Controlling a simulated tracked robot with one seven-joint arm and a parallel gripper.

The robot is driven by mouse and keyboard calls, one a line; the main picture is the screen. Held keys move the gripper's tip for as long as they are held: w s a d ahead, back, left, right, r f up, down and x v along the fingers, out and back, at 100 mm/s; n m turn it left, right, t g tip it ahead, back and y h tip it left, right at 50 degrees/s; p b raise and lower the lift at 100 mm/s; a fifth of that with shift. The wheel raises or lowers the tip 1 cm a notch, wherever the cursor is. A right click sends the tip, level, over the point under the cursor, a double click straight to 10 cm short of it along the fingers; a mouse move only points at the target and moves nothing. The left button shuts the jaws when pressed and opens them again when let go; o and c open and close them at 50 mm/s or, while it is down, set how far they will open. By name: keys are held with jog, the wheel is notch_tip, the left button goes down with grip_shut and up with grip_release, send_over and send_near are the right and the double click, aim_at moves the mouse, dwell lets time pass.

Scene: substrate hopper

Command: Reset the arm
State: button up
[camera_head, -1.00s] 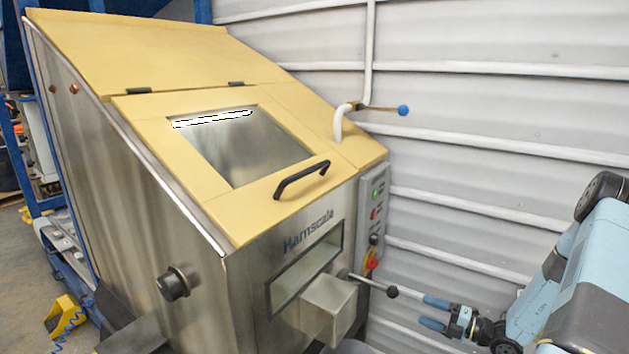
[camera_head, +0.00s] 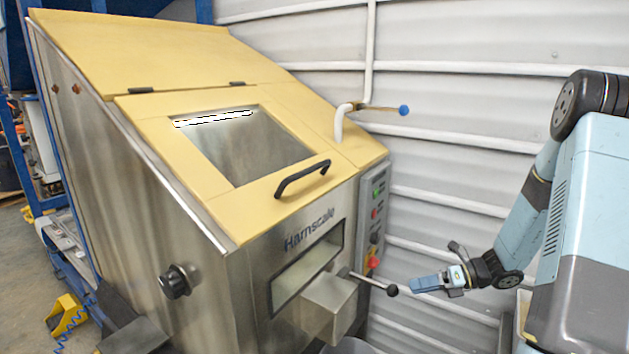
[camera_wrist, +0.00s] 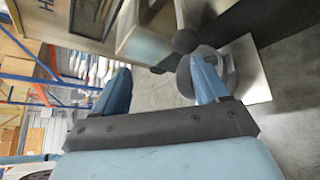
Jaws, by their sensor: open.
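My gripper (camera_head: 428,285) is at the right of the hopper machine in the head view, with its blue fingers pointing left. In the wrist view my gripper (camera_wrist: 160,82) shows two blue fingers spread wide, with nothing between them. A lever with a black ball knob (camera_head: 391,290) sticks out from the machine's front, just left of the fingertips in the head view. In the wrist view the ball knob (camera_wrist: 185,41) appears close to the right fingertip; I cannot tell if they touch. The steel hopper (camera_head: 140,190) has a closed yellow lid with a black handle (camera_head: 302,178).
A control panel (camera_head: 374,215) is on the hopper's right side. A blue-ended valve handle (camera_head: 403,110) stands by the corrugated wall (camera_head: 470,100). A steel chute (camera_head: 328,303) juts from the front. A yellow object (camera_head: 68,315) lies on the floor at lower left.

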jog(key=s+a+r+n+t+h, duration=0.1)
jog(key=s+a+r+n+h, duration=0.1)
jog(key=s+r+n+h, duration=0.5)
jog(key=s+a+r+n+t+h, duration=0.2)
jog(key=s+r+n+h, duration=0.4)
jog(key=s+r+n, duration=1)
notch_tip(320, 180, up, 6)
jog(key=n, duration=0.6)
jog(key=shift+s+a+f+t+h, duration=0.25)
jog(key=shift+s+t+h, duration=0.05)
jog(key=shift+s+h, duration=0.1)
jog(key=shift+w, duration=0.1)
jog(key=shift+c, duration=0.3)
